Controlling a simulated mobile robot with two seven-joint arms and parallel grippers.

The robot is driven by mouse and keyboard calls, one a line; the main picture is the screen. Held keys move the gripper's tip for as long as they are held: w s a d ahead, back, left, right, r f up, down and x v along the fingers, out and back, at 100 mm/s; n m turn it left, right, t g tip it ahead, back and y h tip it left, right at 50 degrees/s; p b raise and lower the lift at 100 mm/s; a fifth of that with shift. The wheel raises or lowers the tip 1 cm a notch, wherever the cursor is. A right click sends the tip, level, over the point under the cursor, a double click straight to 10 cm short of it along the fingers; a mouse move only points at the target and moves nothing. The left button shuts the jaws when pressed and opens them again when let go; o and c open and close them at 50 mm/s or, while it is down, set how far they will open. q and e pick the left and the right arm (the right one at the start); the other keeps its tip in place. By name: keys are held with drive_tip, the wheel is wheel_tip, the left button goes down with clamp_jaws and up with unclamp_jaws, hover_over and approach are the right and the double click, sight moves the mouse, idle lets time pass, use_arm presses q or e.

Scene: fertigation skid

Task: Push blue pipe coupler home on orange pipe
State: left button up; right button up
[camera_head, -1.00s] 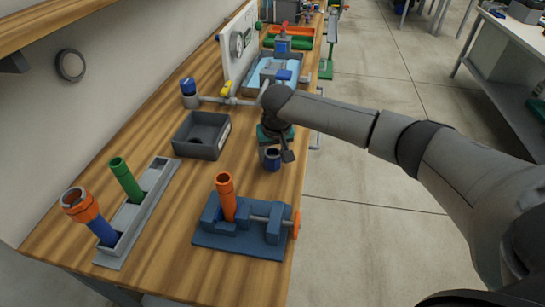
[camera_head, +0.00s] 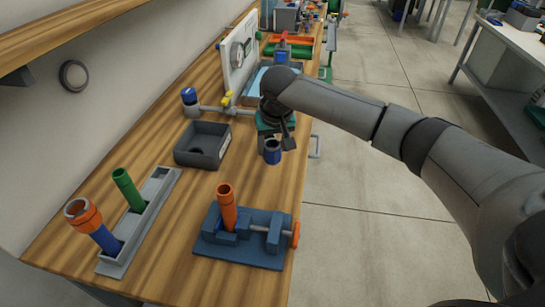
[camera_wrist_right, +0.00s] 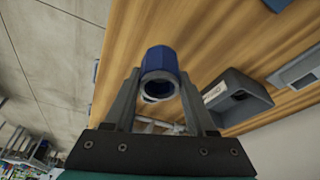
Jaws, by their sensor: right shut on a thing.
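The blue coupler (camera_head: 272,151) is a short dark-blue tube with a grey ring at its end. My right gripper (camera_head: 280,146) is shut on it and holds it above the bench, beyond and to the right of the orange pipe. The right wrist view shows the blue coupler (camera_wrist_right: 161,72) between the two fingers (camera_wrist_right: 160,95). The orange pipe (camera_head: 227,206) stands upright in a blue vise (camera_head: 240,252) near the bench's front, its upper end open and bare. The coupler is apart from the pipe. My left gripper is not in view.
A grey rack (camera_head: 159,186) at the left holds a green pipe (camera_head: 128,188) and a blue pipe with an orange fitting (camera_head: 83,214). An open grey bin (camera_head: 203,158) stands behind the vise. Bare wood lies between bin and vise.

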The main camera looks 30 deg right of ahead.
sight(272, 143)
wheel_tip(272, 143, up, 12)
drive_tip(key=r+p, duration=0.1)
drive_tip(key=p, duration=0.1)
drive_tip(key=s+a+n+y+p, duration=0.1)
drive_tip(key=s+a+n+p, duration=0.2)
drive_tip(key=a+n+p, duration=0.1)
drive_tip(key=s+a+r+n+y+p, duration=0.1)
drive_tip(key=s+a+n+p, duration=0.3)
drive_tip(key=a+p, duration=0.2)
drive_tip(key=s+a+n+y+p, duration=0.1)
drive_tip(key=s+a+n+p, duration=0.3)
drive_tip(key=p, duration=0.5)
drive_tip(key=shift+s+a+r+g, duration=0.1)
drive_tip(key=shift+s+a+g, duration=0.1)
drive_tip(key=shift+a, duration=0.2)
drive_tip(key=shift+s+a+r+g, duration=0.1)
drive_tip(key=shift+a+g, duration=0.1)
drive_tip(key=shift+a, duration=0.2)
drive_tip(key=shift+s+a+f, duration=0.1)
drive_tip(key=shift+a+f, duration=0.05)
drive_tip(key=shift+f, duration=0.05)
wheel_tip(272, 143, down, 4)
drive_tip(key=b, duration=0.5)
drive_tip(key=shift+r, duration=0.15)
drive_tip(key=shift+f, duration=0.5)
drive_tip(key=shift+f, duration=0.1)
